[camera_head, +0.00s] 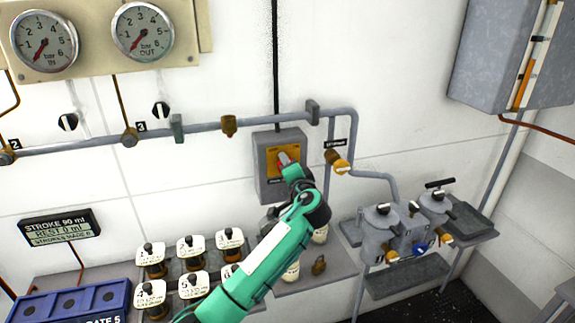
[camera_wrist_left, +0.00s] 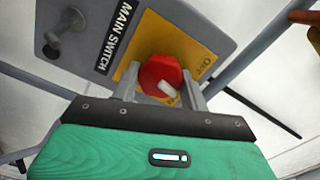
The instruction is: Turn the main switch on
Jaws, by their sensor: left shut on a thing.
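The main switch is a grey box (camera_head: 263,185) on the white wall in the head view, with a yellow plate (camera_head: 272,155) and a red knob (camera_head: 283,158). In the left wrist view the red knob (camera_wrist_left: 158,72) shows close up, with a white mark pointing to the lower right. A black "MAIN SWITCH" label (camera_wrist_left: 116,38) is beside the yellow plate. My left gripper (camera_wrist_left: 160,90) is shut on the red knob, one finger at each side. In the head view my green left arm partly hides the box. My right gripper is not in view.
A grey pipe (camera_head: 200,134) runs along the wall above the switch box. Several labelled bottles (camera_head: 190,245) stand at the lower left, beside a blue rack (camera_head: 75,302). Grey pumps (camera_head: 380,235) stand at the right. Two gauges (camera_head: 142,32) are at the upper left.

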